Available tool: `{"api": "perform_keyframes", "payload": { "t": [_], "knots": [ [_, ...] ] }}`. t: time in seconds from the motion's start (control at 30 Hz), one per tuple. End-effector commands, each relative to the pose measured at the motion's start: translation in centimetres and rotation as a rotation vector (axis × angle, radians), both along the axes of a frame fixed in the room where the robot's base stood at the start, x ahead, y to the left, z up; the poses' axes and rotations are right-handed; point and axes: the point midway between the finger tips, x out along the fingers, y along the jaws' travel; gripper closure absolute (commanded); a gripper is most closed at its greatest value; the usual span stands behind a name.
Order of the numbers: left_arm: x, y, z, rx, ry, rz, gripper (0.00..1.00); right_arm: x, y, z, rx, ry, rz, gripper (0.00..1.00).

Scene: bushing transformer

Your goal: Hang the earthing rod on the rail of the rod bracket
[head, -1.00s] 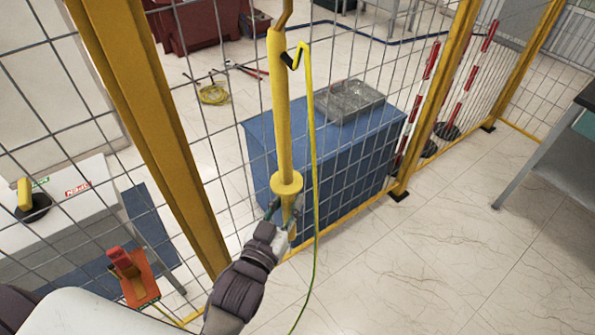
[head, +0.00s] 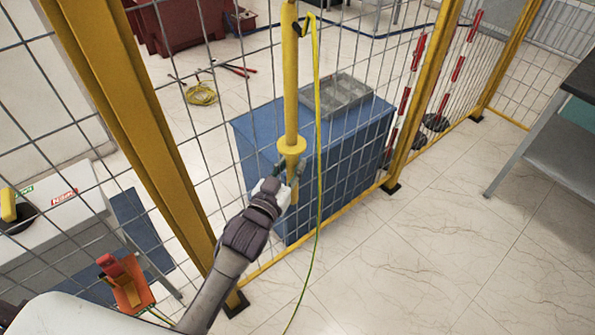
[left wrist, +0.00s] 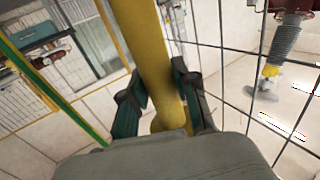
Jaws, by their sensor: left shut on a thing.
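The yellow earthing rod (head: 291,95) stands about upright in front of the mesh fence, its top out of the head view. My left gripper (head: 288,177) is shut on the rod just below its round collar (head: 291,146). The rod also shows in the left wrist view (left wrist: 148,50), between the two fingers of my left gripper (left wrist: 160,100). A yellow-green cable (head: 318,120) hangs from a black hook-shaped piece (head: 303,24) beside the rod and runs down to the floor. I cannot make out the rod bracket or its rail. My right gripper is not in view.
The mesh fence with yellow posts (head: 425,75) stands close behind the rod. Beyond it are a blue cabinet (head: 255,150) with a grey tray (head: 335,95) and a coiled yellow cable (head: 201,94). The floor at right is clear up to a table (head: 545,135).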

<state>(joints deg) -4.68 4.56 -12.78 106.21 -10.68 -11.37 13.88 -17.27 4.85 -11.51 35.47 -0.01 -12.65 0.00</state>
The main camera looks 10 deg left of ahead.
Motion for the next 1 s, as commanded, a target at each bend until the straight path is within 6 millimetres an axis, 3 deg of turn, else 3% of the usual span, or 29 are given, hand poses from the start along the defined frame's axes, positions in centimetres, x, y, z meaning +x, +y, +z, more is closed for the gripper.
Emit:
{"api": "perform_keyframes", "payload": {
  "t": [0.6,1.0],
  "knots": [
    [3.0,3.8,0.1,0.001,-0.005,0.000,1.00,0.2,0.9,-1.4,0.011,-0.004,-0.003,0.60],
    [2.9,3.7,-3.2,-0.003,-0.004,0.000,1.00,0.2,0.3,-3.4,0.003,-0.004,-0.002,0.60]
  ]
}}
